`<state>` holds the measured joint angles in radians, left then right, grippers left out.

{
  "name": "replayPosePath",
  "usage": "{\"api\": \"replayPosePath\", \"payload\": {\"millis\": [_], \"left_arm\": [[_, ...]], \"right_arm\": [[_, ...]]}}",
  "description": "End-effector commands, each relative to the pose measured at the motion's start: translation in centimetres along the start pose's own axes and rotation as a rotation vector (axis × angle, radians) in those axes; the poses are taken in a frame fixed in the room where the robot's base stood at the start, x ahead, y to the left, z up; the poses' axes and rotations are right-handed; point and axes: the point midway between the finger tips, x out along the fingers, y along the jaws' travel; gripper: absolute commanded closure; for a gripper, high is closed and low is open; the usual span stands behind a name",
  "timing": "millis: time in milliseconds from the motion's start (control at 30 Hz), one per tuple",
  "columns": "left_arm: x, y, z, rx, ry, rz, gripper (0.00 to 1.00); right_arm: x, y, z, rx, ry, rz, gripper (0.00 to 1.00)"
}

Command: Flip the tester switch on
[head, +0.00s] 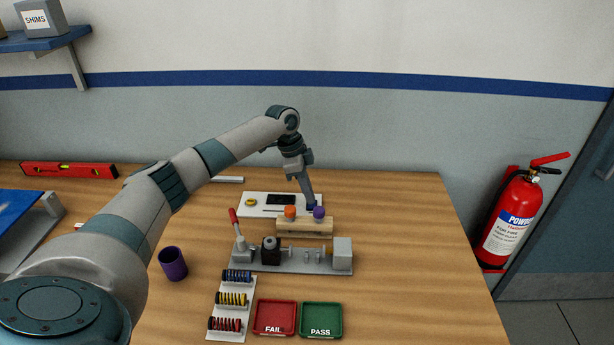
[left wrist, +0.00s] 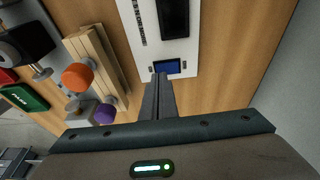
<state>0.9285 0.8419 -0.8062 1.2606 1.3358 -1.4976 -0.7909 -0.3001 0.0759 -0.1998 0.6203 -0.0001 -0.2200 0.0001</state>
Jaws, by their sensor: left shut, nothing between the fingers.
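The tester is a white panel (head: 254,200) lying at the back of the table, with a dark display (head: 281,199) and a yellow ring-shaped part (head: 251,201) at its left. In the left wrist view the panel (left wrist: 147,42) carries a black display (left wrist: 174,18) and a blue rectangular part (left wrist: 168,66) that looks like the switch. My left gripper (head: 311,203) points down at the panel's right end. Its fingers (left wrist: 160,78) are shut and empty, with the tips right beside the blue part. I cannot tell whether they touch it, or the switch's position.
A wooden block (head: 304,233) with an orange knob (head: 290,212) and a purple knob (head: 319,212) stands just in front of the panel. Nearer are a grey rig with a red lever (head: 234,222), a spring rack (head: 225,328), red and green trays (head: 274,318) (head: 321,319) and a purple cup (head: 173,263).

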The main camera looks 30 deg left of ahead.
Motion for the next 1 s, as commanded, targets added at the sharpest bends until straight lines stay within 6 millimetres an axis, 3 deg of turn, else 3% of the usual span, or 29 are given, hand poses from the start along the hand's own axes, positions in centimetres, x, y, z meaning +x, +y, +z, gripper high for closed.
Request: {"api": "replayPosePath", "payload": {"millis": [233, 1000], "left_arm": [[1.2, 0.1, 0.3, 0.0, 0.001, -0.001, 1.0], [1.6, 0.2, 0.5, 0.0, 0.0, -0.001, 1.0]], "right_arm": [[-0.6, 0.5, 0.0, -0.002, -0.001, 0.004, 1.0], [-0.7, 0.5, 0.0, -0.003, -0.001, 0.005, 1.0]]}}
